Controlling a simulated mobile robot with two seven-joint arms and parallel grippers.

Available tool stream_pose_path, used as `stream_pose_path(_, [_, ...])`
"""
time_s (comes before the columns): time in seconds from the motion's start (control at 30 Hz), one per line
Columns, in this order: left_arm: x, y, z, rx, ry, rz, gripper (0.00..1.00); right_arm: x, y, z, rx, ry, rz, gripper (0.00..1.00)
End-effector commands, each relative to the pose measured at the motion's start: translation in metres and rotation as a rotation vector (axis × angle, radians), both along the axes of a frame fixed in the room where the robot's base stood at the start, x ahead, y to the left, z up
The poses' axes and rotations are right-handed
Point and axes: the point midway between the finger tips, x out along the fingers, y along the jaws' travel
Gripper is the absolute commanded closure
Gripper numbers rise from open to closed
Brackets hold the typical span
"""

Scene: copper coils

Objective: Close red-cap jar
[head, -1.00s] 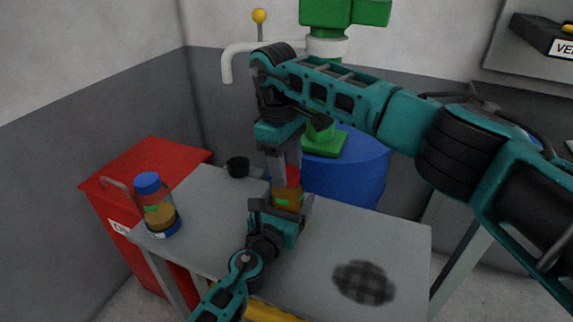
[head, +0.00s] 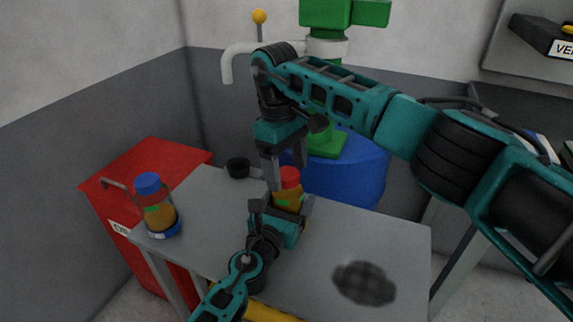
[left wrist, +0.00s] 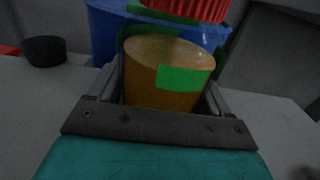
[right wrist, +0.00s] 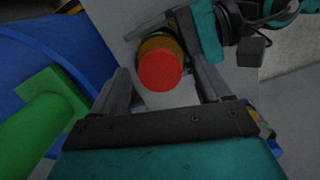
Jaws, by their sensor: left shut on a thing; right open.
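The red-cap jar (head: 287,193) stands upright on the grey table, with amber contents and a green label. Its red cap (right wrist: 160,70) sits on top of the jar. My left gripper (head: 281,208) is shut around the jar's body, which fills the left wrist view (left wrist: 165,75) between the fingers. My right gripper (head: 287,178) points down from above at the cap, open. In the right wrist view its fingers (right wrist: 165,88) stand apart on either side of the cap, and I see no contact.
A blue-cap jar (head: 157,207) stands at the table's left edge. A small black cup (head: 238,167) is at the back. A red cabinet (head: 140,165) is on the left, a blue drum (head: 350,172) behind. The grey table (head: 345,230) has a dark patch and free room at right.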

Motion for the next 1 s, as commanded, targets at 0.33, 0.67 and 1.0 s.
stream_pose_path(0.33, [0.000, 0.000, -0.002, 0.001, 0.003, 0.000, 1.00, 0.000, 0.000, 0.040, 0.000, -0.003, 0.000, 0.23])
stream_pose_path(0.67, [-0.001, 0.000, -0.002, 0.001, 0.003, -0.001, 1.00, 0.000, 0.000, 0.044, 0.000, -0.001, 0.002, 0.27])
stream_pose_path(1.0, [0.000, 0.000, -0.001, 0.001, 0.003, -0.001, 1.00, 0.001, 0.000, 0.047, 0.033, 0.019, 0.323, 0.27])
